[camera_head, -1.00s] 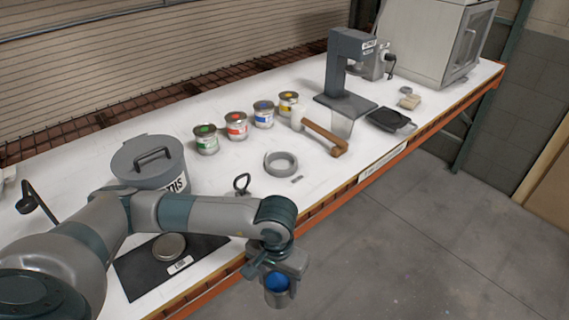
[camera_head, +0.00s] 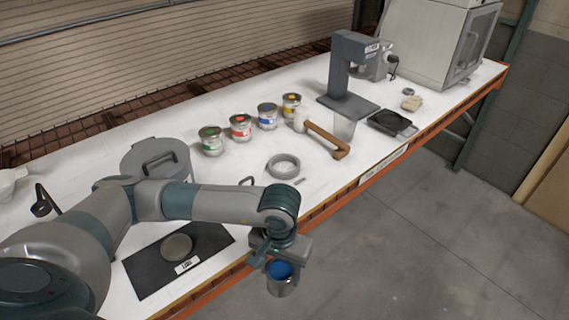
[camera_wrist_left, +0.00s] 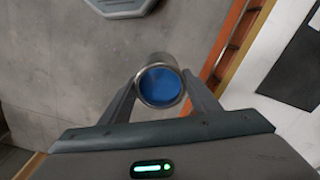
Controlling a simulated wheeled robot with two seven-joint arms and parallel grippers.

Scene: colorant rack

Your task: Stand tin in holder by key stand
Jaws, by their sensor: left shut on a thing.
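My left gripper (camera_head: 281,262) is shut on an open metal tin (camera_head: 283,290) with blue contents. It holds the tin in the air beyond the table's front edge, above the floor. In the left wrist view the tin (camera_wrist_left: 160,60) sits between the two fingers, with the blue facing the camera. A grey ring-shaped holder (camera_head: 271,171) lies empty on the white table, behind the gripper. A small upright loop (camera_head: 247,181), perhaps the key stand, shows partly behind my left arm to the ring's left. My right gripper is out of view.
Several coloured-label tins (camera_head: 211,147) stand in a row behind the ring. A mallet (camera_head: 327,140) and a grey dispenser stand (camera_head: 347,100) are to its right. A lidded bucket (camera_head: 150,150) and a black mat (camera_head: 145,275) with a round lid (camera_head: 176,247) are at left.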

